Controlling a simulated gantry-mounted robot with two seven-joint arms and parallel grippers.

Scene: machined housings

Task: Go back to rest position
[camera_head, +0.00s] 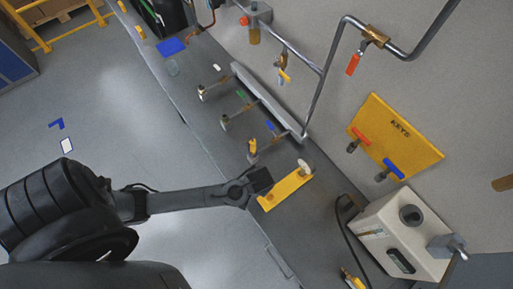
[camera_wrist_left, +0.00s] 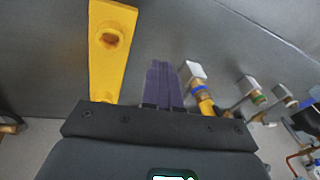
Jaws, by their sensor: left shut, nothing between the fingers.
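My left arm (camera_head: 190,200) reaches in from the left in the head view. Its gripper (camera_head: 264,180) is over the dark bench, close to the lower left end of a yellow plate (camera_head: 285,189). In the left wrist view the two dark fingers (camera_wrist_left: 163,82) are together, with nothing between them. The yellow plate (camera_wrist_left: 104,72) lies to their left there, and a yellow-handled valve (camera_wrist_left: 204,100) is close on their right. I cannot tell whether the gripper touches either. My right gripper is in neither view.
Several valves with coloured tags, one with a green tag (camera_head: 240,95), stand along a grey rail (camera_head: 268,100) on the bench. A yellow KEYS board (camera_head: 412,138) hangs on the wall. A pale box (camera_head: 402,228) stands at right. Open floor (camera_head: 120,115) lies left of the bench.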

